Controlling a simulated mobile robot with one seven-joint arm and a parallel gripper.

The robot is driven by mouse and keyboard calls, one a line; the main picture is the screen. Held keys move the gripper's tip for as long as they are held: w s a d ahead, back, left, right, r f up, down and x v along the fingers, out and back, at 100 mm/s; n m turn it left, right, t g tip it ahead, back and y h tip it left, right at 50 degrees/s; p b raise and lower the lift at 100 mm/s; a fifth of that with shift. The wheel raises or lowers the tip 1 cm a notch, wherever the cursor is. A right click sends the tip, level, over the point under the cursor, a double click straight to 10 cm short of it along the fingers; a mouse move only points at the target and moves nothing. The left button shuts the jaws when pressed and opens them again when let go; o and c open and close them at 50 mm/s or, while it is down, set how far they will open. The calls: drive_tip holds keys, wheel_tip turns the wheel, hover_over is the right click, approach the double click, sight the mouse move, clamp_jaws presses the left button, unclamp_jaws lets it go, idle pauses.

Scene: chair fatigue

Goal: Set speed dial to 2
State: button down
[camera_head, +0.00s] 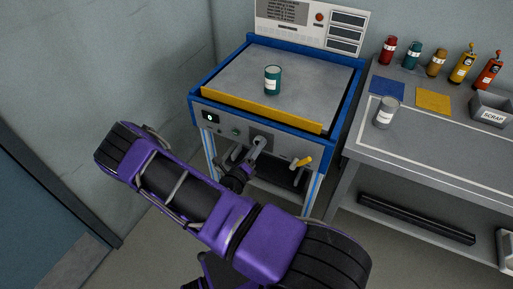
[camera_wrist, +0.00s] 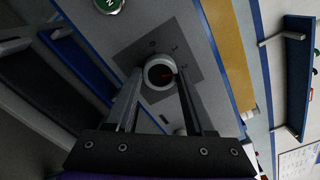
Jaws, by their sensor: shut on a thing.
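The speed dial (camera_wrist: 160,68) is a round light-grey knob with a dark centre and a small red mark. My gripper (camera_wrist: 157,92) is shut on the dial, one finger on each side. In the camera_head view my gripper (camera_head: 249,163) reaches the front panel of the blue-framed machine (camera_head: 268,98) at the dial. The small black display (camera_head: 209,116) left of it appears to show 0. The dial's exact pointing is unclear.
A grey bench (camera_head: 440,150) with several bottles, a grey can (camera_head: 386,112) and a scrap bin (camera_head: 492,108) stands right.

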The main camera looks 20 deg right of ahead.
drive_tip(key=shift+c, duration=1.3)
unclamp_jaws()
drive_tip(key=v, duration=1.7)
drive_tip(key=shift+s+p, duration=0.2)
drive_tip(key=shift+p, duration=0.2)
drive_tip(key=shift+w+a, duration=0.1)
drive_tip(key=shift+a, duration=0.05)
